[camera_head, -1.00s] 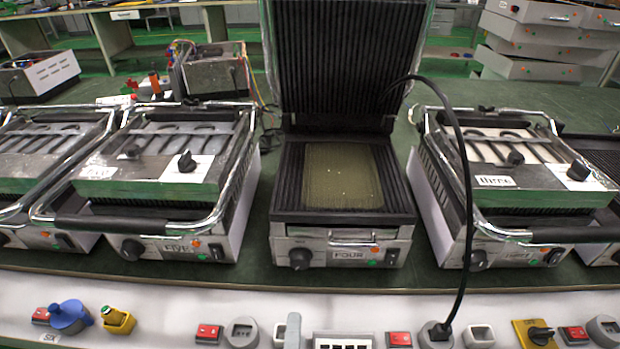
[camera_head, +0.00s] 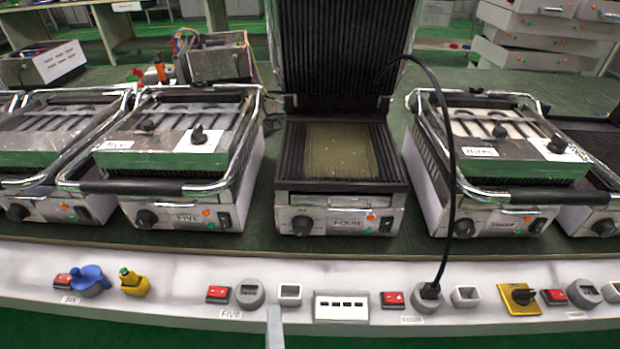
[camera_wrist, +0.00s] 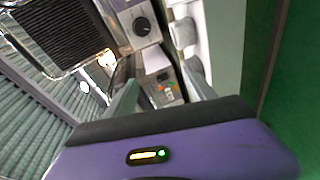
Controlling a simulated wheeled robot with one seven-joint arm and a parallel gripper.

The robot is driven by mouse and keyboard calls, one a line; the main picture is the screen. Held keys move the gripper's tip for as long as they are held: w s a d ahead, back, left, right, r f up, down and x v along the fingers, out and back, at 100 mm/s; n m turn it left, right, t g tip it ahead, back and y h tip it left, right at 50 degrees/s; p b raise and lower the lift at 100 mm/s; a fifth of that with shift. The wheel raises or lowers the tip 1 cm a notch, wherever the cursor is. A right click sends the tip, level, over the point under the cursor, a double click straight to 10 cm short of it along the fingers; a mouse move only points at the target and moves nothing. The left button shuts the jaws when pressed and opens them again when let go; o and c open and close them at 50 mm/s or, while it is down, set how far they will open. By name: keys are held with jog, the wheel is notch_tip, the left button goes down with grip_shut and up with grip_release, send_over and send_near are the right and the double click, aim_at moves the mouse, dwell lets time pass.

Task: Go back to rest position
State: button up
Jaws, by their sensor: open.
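My gripper (camera_wrist: 160,92) shows in the wrist view with its fingers apart and nothing seen between them. In the head view, a grey upright piece (camera_head: 274,328) at the bottom edge may be part of my gripper; I cannot tell. The contact grill labelled FOUR (camera_head: 340,198) stands at the middle of the bench with its ribbed lid (camera_head: 345,50) raised. A yellowish-green patch (camera_head: 340,150) lies on its lower plate. In the wrist view, a ribbed grill plate (camera_wrist: 62,30) is at upper left, apart from the fingers.
Closed grills FIVE (camera_head: 180,160) and THREE (camera_head: 500,155) flank FOUR. A front panel (camera_head: 185,266) holds red switches, sockets and blue and yellow plugs (camera_head: 134,284). A black cable (camera_head: 455,180) arches from a panel socket (camera_head: 427,298). Green floor (camera_head: 130,335) shows in front.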

jog(key=s+d+r+m+g+h, duration=0.1)
jog(key=s+d+r+m, duration=0.2)
jog(key=s+d+m, duration=0.8)
jog(key=s+d+r+m+h, duration=0.2)
jog(key=s+d+r+m, duration=0.35)
jog(key=s+d, duration=0.9)
notch_tip(320, 180, up, 12)
jog(key=w+d+m+p, duration=0.1)
jog(key=w+p, duration=0.1)
jog(key=p, duration=1.2)
jog(key=shift+f, duration=0.25)
